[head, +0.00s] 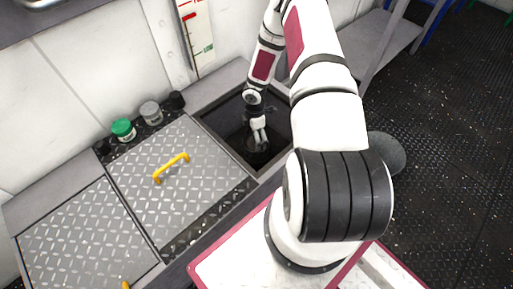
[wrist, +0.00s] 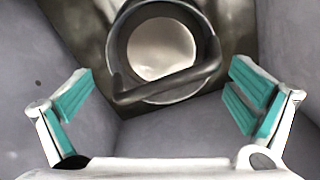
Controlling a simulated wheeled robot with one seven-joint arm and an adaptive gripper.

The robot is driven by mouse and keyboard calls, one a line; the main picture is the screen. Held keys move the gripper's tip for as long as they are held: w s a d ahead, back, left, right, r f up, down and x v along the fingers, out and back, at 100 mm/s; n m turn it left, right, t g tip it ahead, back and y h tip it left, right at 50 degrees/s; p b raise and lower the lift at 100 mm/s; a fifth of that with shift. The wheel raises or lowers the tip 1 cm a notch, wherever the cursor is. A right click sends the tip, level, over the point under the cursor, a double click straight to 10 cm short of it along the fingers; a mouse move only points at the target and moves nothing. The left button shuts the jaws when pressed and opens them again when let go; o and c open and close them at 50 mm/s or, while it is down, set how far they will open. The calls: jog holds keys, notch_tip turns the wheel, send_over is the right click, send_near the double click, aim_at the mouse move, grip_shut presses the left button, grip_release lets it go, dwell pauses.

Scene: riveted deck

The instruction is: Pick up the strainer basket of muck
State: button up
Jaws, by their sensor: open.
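The strainer basket (wrist: 121,45) is a round, dark-rimmed vessel at the top middle of the wrist view, with a pale inside. Its dark bail handle (wrist: 165,85) crosses the near side of the rim. In the head view the basket is a dark shape (head: 257,152) low in the open well, mostly hidden by my gripper. My gripper (wrist: 163,76) is open and empty, its teal pads to the left and right of the handle and apart from it. It also shows in the head view (head: 260,140), reaching down into the well.
The open well (head: 217,121) has grey walls close around my gripper. A closed tread-plate hatch (head: 140,205) with a yellow handle (head: 171,165) lies to its left. A green-lidded jar (head: 123,130) and a grey-lidded jar (head: 151,113) stand by the wall. A gauge board (head: 199,45) hangs behind.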

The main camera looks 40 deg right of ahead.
jog(key=f+b, duration=0.1)
jog(key=f, duration=0.1)
jog(key=f+b, duration=0.1)
jog(key=f, duration=0.1)
jog(key=shift+s+d+f, duration=0.1)
jog(key=shift+s+f, duration=0.1)
jog(key=shift+f, duration=0.05)
jog(key=shift+r, duration=0.1)
jog(key=c, duration=1.2)
jog(key=shift+o, duration=0.2)
